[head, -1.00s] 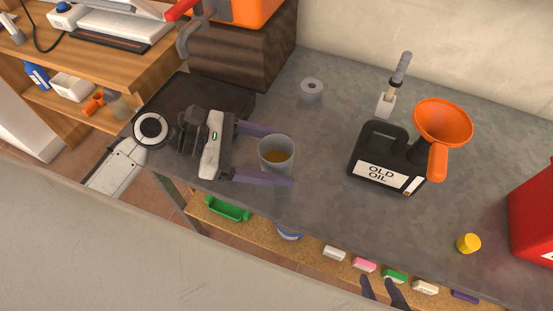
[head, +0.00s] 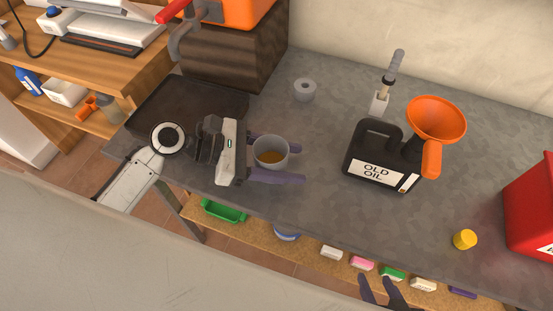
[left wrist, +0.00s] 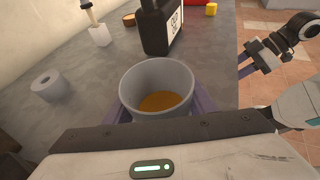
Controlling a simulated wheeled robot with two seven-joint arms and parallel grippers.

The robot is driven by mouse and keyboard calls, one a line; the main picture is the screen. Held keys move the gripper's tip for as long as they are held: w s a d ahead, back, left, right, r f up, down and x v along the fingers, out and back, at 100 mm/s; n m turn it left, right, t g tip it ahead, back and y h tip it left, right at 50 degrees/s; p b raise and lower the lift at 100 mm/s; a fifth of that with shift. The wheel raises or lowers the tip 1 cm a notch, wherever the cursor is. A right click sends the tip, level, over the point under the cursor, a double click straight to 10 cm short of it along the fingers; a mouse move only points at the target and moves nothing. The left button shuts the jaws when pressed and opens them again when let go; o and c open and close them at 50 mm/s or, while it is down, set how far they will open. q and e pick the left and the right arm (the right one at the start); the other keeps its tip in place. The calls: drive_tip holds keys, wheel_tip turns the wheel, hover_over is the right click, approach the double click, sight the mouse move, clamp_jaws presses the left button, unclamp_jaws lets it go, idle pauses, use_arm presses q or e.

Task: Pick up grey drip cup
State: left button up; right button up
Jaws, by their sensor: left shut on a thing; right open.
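The grey drip cup (head: 270,145) stands upright on the grey workbench with orange-brown liquid inside. My left gripper (head: 276,158) reaches in from the left and is shut on the cup, one purple finger on each side. In the left wrist view the cup (left wrist: 157,84) sits between the fingers, its rim and liquid in plain sight. I cannot tell whether its base touches the bench. My right gripper (head: 380,292) is open and empty at the bottom edge of the head view, in front of the bench.
A black old-oil canister (head: 374,160) with an orange funnel (head: 436,118) stands right of the cup. A grey roll (head: 304,90), a yellow cap (head: 464,239) and a red can (head: 533,208) are also on the bench. A dark tray (head: 165,110) lies left. A lower shelf (head: 262,232) holds small items.

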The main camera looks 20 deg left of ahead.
use_arm(q)
wheel_tip(320, 180, up, 10)
drive_tip(key=p, duration=0.2)
idle(2.4)
